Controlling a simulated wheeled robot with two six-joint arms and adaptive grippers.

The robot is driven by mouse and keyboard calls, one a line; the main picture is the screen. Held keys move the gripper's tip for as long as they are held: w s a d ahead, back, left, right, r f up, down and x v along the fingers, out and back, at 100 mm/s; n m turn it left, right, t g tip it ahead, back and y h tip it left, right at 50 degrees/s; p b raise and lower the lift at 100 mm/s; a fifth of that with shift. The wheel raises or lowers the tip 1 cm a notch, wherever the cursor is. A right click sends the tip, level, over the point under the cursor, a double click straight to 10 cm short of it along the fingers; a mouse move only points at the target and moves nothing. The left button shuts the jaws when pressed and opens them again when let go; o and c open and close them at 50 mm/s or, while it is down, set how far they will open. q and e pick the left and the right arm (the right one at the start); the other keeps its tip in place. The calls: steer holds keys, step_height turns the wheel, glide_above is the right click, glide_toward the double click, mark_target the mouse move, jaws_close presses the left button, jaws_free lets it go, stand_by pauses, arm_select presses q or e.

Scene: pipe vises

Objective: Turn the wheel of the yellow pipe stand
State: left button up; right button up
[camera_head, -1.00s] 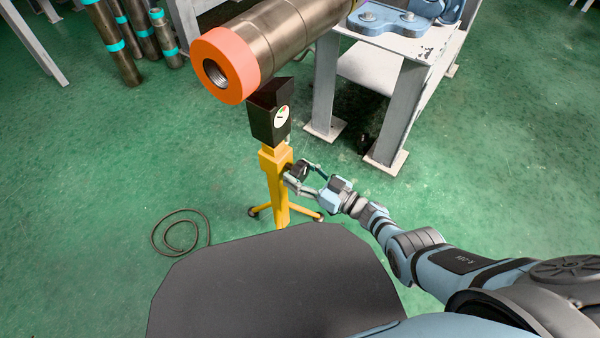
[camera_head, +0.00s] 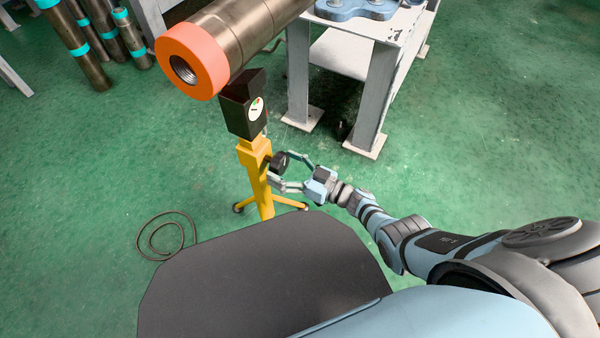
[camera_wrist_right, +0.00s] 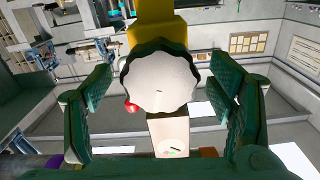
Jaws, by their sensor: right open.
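The yellow pipe stand (camera_head: 255,165) stands upright on the floor, its black head with a small dial (camera_head: 244,106) near the end of a pipe. Its wheel (camera_head: 279,162) is a small dark knob on the stand's right side. In the right wrist view the wheel (camera_wrist_right: 160,80) is a pale, scalloped disc, centred between the fingers, with a red knob (camera_wrist_right: 131,106) at its edge. My right gripper (camera_head: 282,169) is open, one finger on each side of the wheel. In the wrist view gaps show between both fingers and the rim. My left gripper is not in view.
A brown pipe with an orange end (camera_head: 190,60) hangs over the stand. A grey metal table (camera_head: 345,60) stands behind on the right. A coiled cable (camera_head: 165,236) lies on the green floor at left. Banded pipes (camera_head: 82,50) stand far left. Floor at right is open.

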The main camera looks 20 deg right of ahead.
steer(key=v, duration=1.1)
